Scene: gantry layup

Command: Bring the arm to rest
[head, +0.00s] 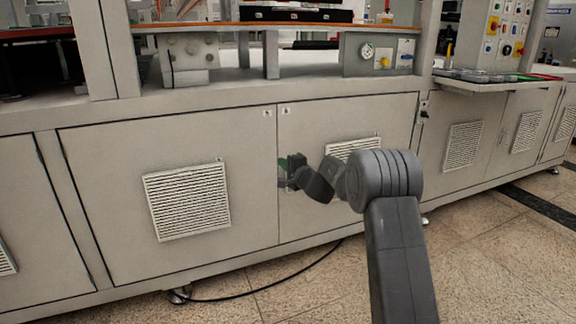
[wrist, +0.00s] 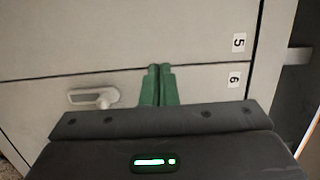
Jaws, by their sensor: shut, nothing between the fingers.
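My gripper (wrist: 158,84) shows in the wrist view as two green fingers pressed side by side, shut and empty. Behind the fingers is a pale cabinet front with a dark seam; whether they touch it I cannot tell. In the head view, my arm rises from the lower right and bends left toward the cabinet doors (head: 120,160). My gripper (head: 283,172) is small there and partly hidden by its dark body, in front of the right door near the seam between two doors.
A vented panel (head: 187,201) is on the left door. A handle (wrist: 92,97) and labels 5 and 6 (wrist: 237,79) show in the wrist view. A ledge with trays (head: 495,77) and a button panel (head: 508,30) stand at right. A black cable (head: 265,290) lies on the tiled floor (head: 490,260).

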